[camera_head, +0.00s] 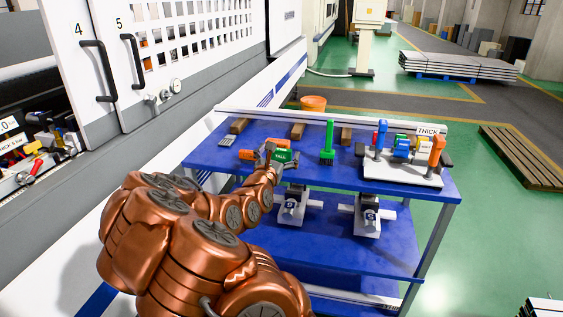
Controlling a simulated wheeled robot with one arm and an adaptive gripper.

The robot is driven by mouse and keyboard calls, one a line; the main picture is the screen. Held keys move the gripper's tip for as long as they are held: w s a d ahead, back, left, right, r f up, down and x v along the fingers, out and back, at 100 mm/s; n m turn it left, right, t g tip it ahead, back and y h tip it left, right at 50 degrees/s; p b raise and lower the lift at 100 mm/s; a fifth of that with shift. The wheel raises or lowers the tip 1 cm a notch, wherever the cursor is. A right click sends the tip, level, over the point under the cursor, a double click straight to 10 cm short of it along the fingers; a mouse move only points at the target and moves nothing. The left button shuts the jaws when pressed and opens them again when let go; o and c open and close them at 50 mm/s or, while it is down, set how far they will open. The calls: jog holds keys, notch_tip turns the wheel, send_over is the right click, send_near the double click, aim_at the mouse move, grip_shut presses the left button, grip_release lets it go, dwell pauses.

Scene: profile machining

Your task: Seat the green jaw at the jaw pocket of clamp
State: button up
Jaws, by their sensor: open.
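My gripper (268,153) is over the left part of the blue table, at the end of my copper arm. It is small in view and open. A green block marked TALL (281,156) is right beside its fingers; I cannot tell whether it touches them or is the green jaw. An orange piece (247,155) lies just left of the gripper, partly hidden by it. Two grey clamp-like units (293,204) and (367,215) stand on the lower shelf. I cannot tell which unit is the clamp named, and no jaw pocket is clear.
A green brush-like tool (327,143) stands at mid-table. A white tray (400,174) at right holds blue, yellow and orange tools below a THICK sign (427,132). The open machine bay (30,150) at left holds coloured fixtures.

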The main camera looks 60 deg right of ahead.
aim_at(280, 152)
jog(key=shift+w+d+f+n+t+y+p, duration=0.2)
jog(key=shift+w+d+f+n, duration=0.15)
jog(key=shift+w+d+f, duration=0.5)
jog(key=shift+w+d+f+n+t+y+p, duration=0.15)
jog(key=shift+w+d+f+n, duration=0.3)
jog(key=shift+d, duration=0.7)
jog(key=shift+w+d+f+n+t+y+p, duration=0.15)
jog(key=shift+w+d+f+n+y, duration=0.15)
jog(key=shift+w+d+f, duration=0.55)
jog(key=shift+w+d, duration=0.1)
jog(key=shift+d, duration=0.95)
jog(key=shift+r, duration=0.1)
jog(key=c, duration=1.5)
